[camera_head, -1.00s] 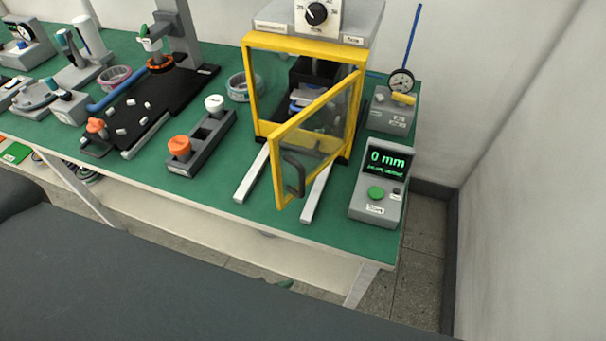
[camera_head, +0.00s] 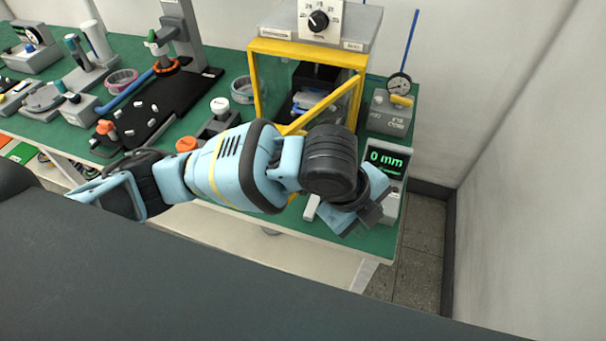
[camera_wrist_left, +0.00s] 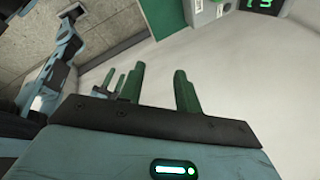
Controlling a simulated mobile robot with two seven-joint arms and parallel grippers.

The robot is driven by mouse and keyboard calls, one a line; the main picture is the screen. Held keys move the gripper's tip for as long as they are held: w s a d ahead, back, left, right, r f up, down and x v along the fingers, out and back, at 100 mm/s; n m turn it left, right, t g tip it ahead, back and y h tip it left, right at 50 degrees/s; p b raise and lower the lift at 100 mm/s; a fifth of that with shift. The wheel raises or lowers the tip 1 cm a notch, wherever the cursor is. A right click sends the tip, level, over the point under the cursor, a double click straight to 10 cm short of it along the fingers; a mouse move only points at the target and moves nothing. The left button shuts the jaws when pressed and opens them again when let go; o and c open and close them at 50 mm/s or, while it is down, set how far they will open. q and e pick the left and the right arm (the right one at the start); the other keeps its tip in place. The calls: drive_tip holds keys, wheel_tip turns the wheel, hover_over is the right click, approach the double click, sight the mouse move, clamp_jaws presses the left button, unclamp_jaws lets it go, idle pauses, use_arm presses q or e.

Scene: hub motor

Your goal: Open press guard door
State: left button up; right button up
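The press guard (camera_head: 255,85) is a yellow frame under a grey top with a dial, at the back right of the green table in the head view. Its door (camera_head: 335,108) stands partly open, swung out towards me from the right side. My left arm crosses in front and hides most of the door and its handle. My left gripper (camera_head: 371,213) is low at the table's front right, in front of the display box. In the left wrist view the green fingers of my left gripper (camera_wrist_left: 160,90) are apart with nothing between them.
The display box (camera_head: 388,162) reading 0 mm stands right of the door, partly hidden by my left arm. A dial gauge stand (camera_head: 390,115) is behind it. A block with orange and white knobs (camera_head: 217,122) is to the left. The wall closes the right side.

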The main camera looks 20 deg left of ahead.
use_arm(q)
drive_tip(key=w+a+r+m+t+y, duration=0.15)
drive_tip(key=a+r+m+y, duration=0.25)
drive_tip(key=a+r+y, duration=0.6)
drive_tip(key=shift+w+a+f+h+p, duration=0.1)
drive_tip(key=shift+w+a+f+h, duration=0.45)
drive_tip(key=shift+f, duration=0.85)
drive_tip(key=shift+w+a+f+h+p, duration=0.15)
drive_tip(key=shift+w+a+f+h, duration=0.4)
drive_tip(key=shift+f, duration=0.9)
drive_tip(key=shift+w+a+f+h+p, duration=0.1)
drive_tip(key=shift+w+a+f+h, duration=0.5)
drive_tip(key=shift+f, duration=0.8)
drive_tip(key=shift+d, duration=0.2)
clamp_jaws()
